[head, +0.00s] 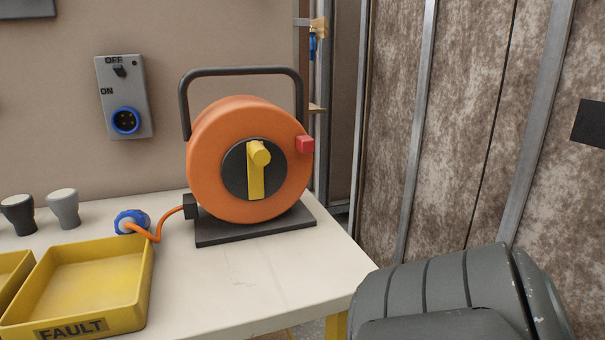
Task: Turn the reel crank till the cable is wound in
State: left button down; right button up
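An orange cable reel (208,150) stands upright on the table, in a dark frame with a carrying handle over its top. Its yellow crank (256,178) is on a black hub at the middle of the drum, with the knob at the upper end. A red block (304,144) sits at the drum's right rim. A short orange cable (164,222) runs from a dark box at the reel's left to a blue plug (131,221) lying on the table. Neither gripper shows. A grey part of my own arm fills the lower right, apart from the reel.
The white table (250,283) is clear in front of the reel. A yellow tray (141,287) marked FAULT is at front left. Two stamps (64,207) stand behind it. A grey switched socket (123,97) is on the wall. Metal studs stand at right.

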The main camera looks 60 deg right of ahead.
aim_at(253, 169)
jog(key=l+z, duration=0.1)
jog(key=z, duration=0.35)
jog(key=l+z, duration=0.1)
jog(key=z, duration=0.35)
jog(key=l+z, duration=0.15)
jog(key=z, duration=0.3)
